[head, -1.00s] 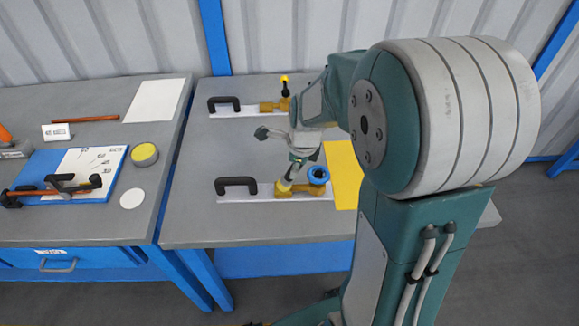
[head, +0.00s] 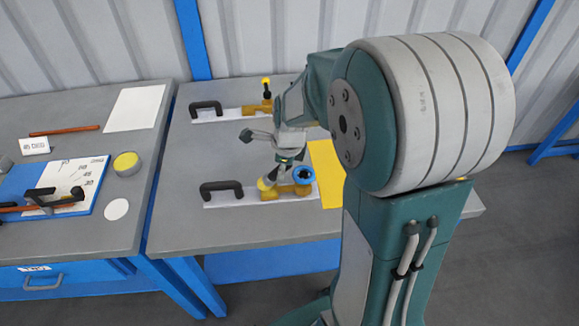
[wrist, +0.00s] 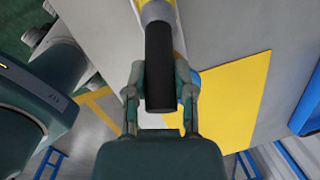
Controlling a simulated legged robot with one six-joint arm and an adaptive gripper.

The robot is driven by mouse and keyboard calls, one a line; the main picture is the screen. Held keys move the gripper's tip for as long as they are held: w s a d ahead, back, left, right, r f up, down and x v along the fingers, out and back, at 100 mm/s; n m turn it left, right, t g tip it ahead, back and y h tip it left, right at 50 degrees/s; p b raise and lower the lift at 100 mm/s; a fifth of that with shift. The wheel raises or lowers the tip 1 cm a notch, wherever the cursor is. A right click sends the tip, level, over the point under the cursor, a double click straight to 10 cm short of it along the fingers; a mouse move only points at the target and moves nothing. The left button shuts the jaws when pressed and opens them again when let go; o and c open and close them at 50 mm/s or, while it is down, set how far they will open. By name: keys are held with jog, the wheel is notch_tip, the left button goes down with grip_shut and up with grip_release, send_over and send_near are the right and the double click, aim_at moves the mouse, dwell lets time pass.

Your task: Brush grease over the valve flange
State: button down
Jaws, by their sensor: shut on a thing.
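My gripper (wrist: 160,92) is shut on the black handle of a brush (wrist: 158,62). The brush's pale and yellow end points to the top of the wrist view. In the head view my gripper (head: 291,156) is just above the front valve (head: 290,191), a brass body with a blue handwheel. The valve lies on a white plate with a black handle. The brush's lower end is at the valve's yellowish left end, its flange (head: 265,184); whether it touches cannot be told. A round tin with a yellow top (head: 127,162) stands on the left bench.
A second plate (head: 225,114) with a black handle and brass valve lies behind. A yellow sheet (head: 327,170) lies right of the front valve. The left bench holds a blue board (head: 18,183), white sheet (head: 135,108) and white disc (head: 116,209). The bench's front left is clear.

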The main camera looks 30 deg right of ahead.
aim_at(266, 178)
jog(key=shift+w+a, duration=0.35)
jog(key=shift+a, duration=0.55)
jog(key=shift+w+a, duration=0.3)
jog(key=shift+a, duration=0.6)
jog(key=shift+r, duration=2.95)
jog(key=shift+r, duration=0.1)
notch_tip(266, 178, up, 3)
jog(key=shift+f, duration=0.1)
